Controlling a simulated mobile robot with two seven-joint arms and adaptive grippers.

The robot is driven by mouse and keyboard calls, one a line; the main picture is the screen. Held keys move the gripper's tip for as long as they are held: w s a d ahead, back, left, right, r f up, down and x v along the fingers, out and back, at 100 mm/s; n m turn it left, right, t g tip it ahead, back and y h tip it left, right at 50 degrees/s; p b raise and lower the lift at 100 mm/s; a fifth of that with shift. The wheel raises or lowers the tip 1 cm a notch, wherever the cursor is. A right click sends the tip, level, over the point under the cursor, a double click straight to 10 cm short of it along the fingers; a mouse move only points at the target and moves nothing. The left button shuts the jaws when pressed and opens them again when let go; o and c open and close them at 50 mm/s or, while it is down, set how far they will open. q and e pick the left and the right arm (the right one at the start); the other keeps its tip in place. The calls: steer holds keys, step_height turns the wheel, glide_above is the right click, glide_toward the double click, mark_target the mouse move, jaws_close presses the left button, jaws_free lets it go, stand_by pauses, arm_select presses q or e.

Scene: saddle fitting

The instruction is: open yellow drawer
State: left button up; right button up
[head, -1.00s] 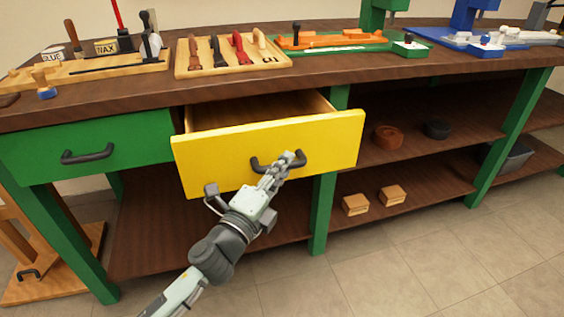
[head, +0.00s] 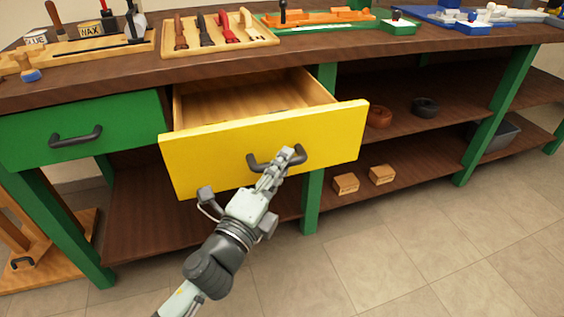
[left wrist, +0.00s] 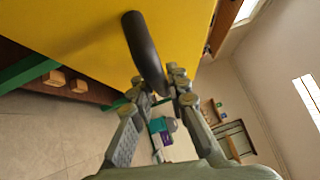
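The yellow drawer (head: 215,160) under the workbench is pulled part way out, and its empty-looking wooden inside shows from above. Its dark handle (head: 257,163) is on the middle of the front. My left gripper (head: 284,160) is at the right part of the handle. In the left wrist view the handle (left wrist: 141,45) runs down between the fingertips of my left gripper (left wrist: 160,84), which are closed around it. The exact contact is partly hidden by the fingers. My right gripper is in neither view.
A shut green drawer (head: 40,137) is left of the yellow one. A green leg (head: 314,195) stands to the right, beside shelves with small wooden blocks (head: 346,183). A wooden tool rack (head: 222,43) lies on the bench top. The floor in front is clear.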

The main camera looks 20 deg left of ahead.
arm_select(q)
steer(key=o, duration=0.4)
steer(key=shift+c, duration=0.2)
steer(key=v, duration=1.2)
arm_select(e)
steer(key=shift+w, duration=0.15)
arm_select(q)
steer(key=shift+f, duration=0.1)
steer(key=w+a+f+n+g+y+p, duration=0.1)
steer(key=a+f+n+g+y+p, duration=0.1)
steer(key=a+f+n+g+y, duration=0.8)
steer(key=s+a+f+n+g+h, duration=0.1)
steer(key=s+f+n+g+h, duration=0.1)
steer(key=f, duration=0.7)
steer(key=s+f+n+g+h+p, duration=0.1)
steer(key=s+f+n+g+h, duration=0.1)
steer(key=s+f+n+g, duration=0.2)
steer(key=s+f+n, duration=0.3)
steer(key=f+n, duration=0.1)
steer(key=f, duration=0.1)
steer(key=shift+s+a+f+h+p, duration=0.3)
steer(key=shift+a+f+h, duration=0.1)
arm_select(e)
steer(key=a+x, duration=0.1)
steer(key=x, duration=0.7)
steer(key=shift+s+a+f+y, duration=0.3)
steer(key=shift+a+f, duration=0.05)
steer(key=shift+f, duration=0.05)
